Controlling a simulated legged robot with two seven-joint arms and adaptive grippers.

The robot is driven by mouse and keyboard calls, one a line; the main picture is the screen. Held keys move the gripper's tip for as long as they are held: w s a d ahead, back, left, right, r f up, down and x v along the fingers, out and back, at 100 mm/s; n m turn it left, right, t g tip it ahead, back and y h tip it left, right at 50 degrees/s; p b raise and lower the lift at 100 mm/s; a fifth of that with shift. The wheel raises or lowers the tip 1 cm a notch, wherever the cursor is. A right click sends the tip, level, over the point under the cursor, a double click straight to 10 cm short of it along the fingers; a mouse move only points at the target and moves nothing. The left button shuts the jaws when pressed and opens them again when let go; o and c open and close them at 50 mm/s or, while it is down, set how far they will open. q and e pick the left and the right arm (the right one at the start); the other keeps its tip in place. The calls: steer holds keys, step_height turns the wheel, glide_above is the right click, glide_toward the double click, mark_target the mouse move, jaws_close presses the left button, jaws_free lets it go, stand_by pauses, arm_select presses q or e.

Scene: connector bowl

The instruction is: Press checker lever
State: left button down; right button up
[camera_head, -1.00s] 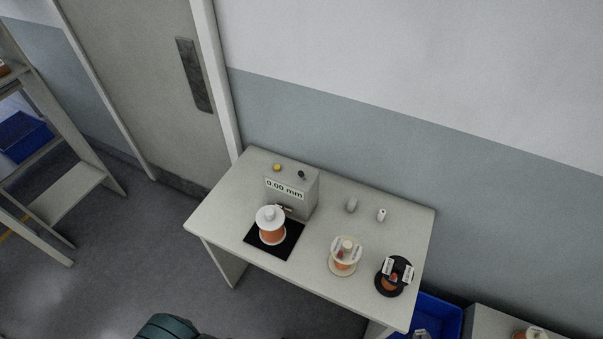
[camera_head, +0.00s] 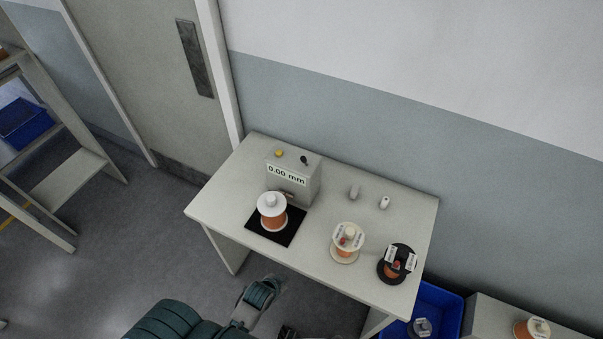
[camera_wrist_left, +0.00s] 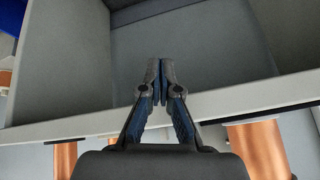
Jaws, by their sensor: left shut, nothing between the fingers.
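The checker (camera_head: 294,181) is a grey box on the table with a display reading 0.00 mm. A yellow button (camera_head: 279,153) and a small black knob or lever (camera_head: 304,160) sit on its top; I cannot tell which part is the named lever. A white-flanged copper spool (camera_head: 272,212) stands upright on the black mat (camera_head: 289,236) in front of the checker and partly hides its lower front. My left gripper (camera_wrist_left: 161,70) is shut and empty in the left wrist view, in front of a pale edge. My right gripper is not identifiable in either view.
On the table (camera_head: 225,197), a cream spool (camera_head: 347,243) and a black spool (camera_head: 397,263) stand to the right. Two small pale objects lie behind them. A blue bin (camera_head: 440,306) is at the lower right. Copper cylinders (camera_wrist_left: 261,150) show low in the left wrist view.

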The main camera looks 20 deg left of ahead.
mark_target(303, 162)
arm_select(q)
steer(key=shift+m+t, duration=0.5)
steer(key=shift+t, duration=0.3)
steer(key=r, duration=0.2)
steer(key=w+r, duration=0.1)
steer(key=r, duration=0.1)
steer(key=w+r, duration=0.1)
steer(key=r, duration=0.2)
steer(key=shift+a+r, duration=0.1)
steer(key=shift+a, duration=0.1)
steer(key=w+r+m+t, duration=0.1)
steer(key=w+t, duration=0.1)
steer(key=w, duration=0.1)
steer(key=w+r+m+t, duration=0.2)
steer(key=w, duration=0.1)
steer(key=w+r+m+t, duration=0.1)
steer(key=w+r+t, duration=0.1)
steer(key=w, duration=0.1)
steer(key=shift+w+a+r+m+t, duration=0.1)
steer(key=shift+w+r+m+t, duration=0.2)
steer(key=shift+w+m, duration=0.1)
step_height(303, 162, up, 9)
steer(key=w+a+m+t+y, duration=0.1)
steer(key=w+m+t+y, duration=0.1)
steer(key=t, duration=0.6)
steer(key=m+y, duration=0.1)
steer(key=m, duration=0.1)
steer(key=shift+a+m+y, duration=0.15)
steer(key=shift+m+y, duration=0.25)
